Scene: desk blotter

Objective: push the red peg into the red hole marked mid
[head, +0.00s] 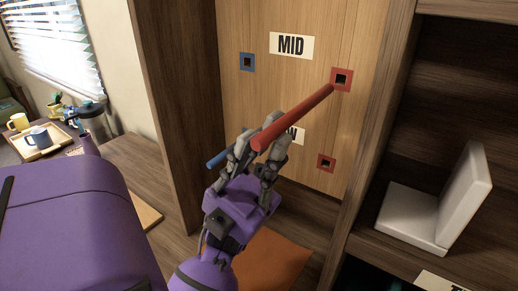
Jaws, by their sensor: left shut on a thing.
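The red peg (292,118) is held in my left gripper (262,150), which is shut on it near its close end. The peg slants up and right toward the panel. Its far tip is at the lower left edge of the upper red hole (341,79), level with the MID sign (291,45). The dark opening still shows; I cannot tell whether the tip touches the panel. A second red hole (326,162) is lower, beside a sign mostly hidden by the peg and gripper. My right gripper is not in view.
A blue hole (247,62) is left of the MID sign. A blue peg (218,159) shows behind my gripper, its far end hidden. Wooden side walls flank the panel. A white angled object (440,210) stands on the right shelf. An orange mat (272,262) lies below.

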